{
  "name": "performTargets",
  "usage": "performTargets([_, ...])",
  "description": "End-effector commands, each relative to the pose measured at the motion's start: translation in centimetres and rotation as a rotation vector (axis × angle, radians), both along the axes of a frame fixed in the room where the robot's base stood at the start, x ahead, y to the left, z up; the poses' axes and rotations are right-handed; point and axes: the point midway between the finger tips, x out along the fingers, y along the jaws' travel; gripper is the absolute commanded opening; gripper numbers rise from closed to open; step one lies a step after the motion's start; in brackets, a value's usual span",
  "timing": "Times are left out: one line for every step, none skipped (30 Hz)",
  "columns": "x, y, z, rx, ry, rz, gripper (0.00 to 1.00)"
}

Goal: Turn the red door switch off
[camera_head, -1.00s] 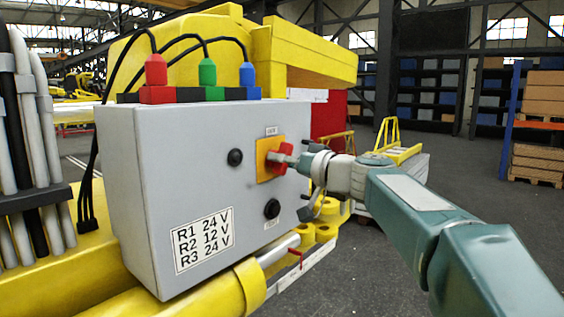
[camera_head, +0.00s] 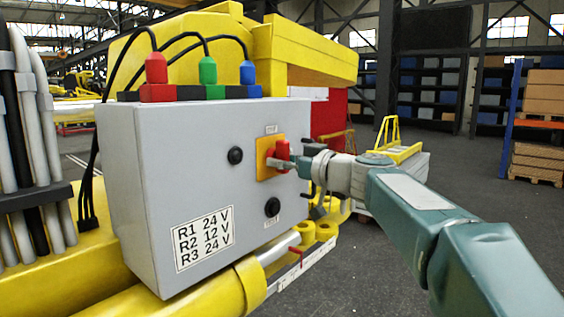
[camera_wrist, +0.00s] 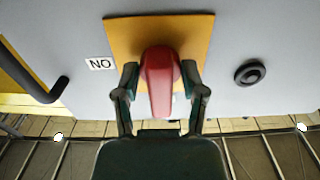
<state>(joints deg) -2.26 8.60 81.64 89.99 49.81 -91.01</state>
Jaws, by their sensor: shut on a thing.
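The red door switch (camera_head: 283,149) is a knob on a square yellow plate (camera_head: 262,166) on the front of the grey box (camera_head: 150,180). In the wrist view the red knob (camera_wrist: 160,82) lies between my gripper's two fingers. My gripper (camera_head: 285,165) is shut on it, with a finger on each side. My gripper also shows in the wrist view (camera_wrist: 160,76). A small white label (camera_wrist: 99,64) beside the plate reads "NO" in the wrist view.
Two round black buttons sit on the box, one left of the plate (camera_head: 235,156) and one below it (camera_head: 272,207). Red, green and blue plugs with black cables stand on top. Yellow beams surround the box. The floor to the right looks open.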

Motion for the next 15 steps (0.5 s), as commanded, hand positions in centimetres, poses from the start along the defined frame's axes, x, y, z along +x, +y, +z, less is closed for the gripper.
performTargets([0.01, -0.05, 0.08, 0.000, -0.002, -0.002, 0.06])
performTargets([0.01, -0.05, 0.09, 0.000, -0.002, -0.002, 0.06])
performTargets([0.01, -0.05, 0.11, 0.000, -0.003, -0.002, 0.06])
performTargets([0.01, -0.05, 0.12, 0.000, -0.003, -0.002, 0.06])
performTargets([0.01, -0.05, 0.14, 0.000, -0.003, -0.002, 0.06])
performTargets([0.00, -0.05, 0.16, 0.000, -0.003, -0.002, 0.06])
performTargets([0.00, -0.05, 0.17, 0.001, -0.003, -0.002, 0.06])
performTargets([-0.01, -0.06, 0.18, 0.001, -0.003, -0.002, 0.06])
performTargets([-0.01, -0.06, 0.20, 0.001, -0.003, -0.002, 0.63])
performTargets([-0.02, -0.05, 0.22, 0.002, -0.004, -0.002, 0.63])
performTargets([-0.02, -0.05, 0.22, 0.002, -0.004, -0.002, 0.63])
performTargets([-0.02, -0.05, 0.21, 0.001, -0.003, -0.002, 0.63])
performTargets([-0.02, -0.04, 0.21, 0.001, -0.003, -0.002, 0.63])
performTargets([-0.02, -0.04, 0.20, 0.001, -0.003, -0.002, 0.63])
performTargets([-0.03, -0.04, 0.20, 0.002, -0.003, -0.002, 0.63])
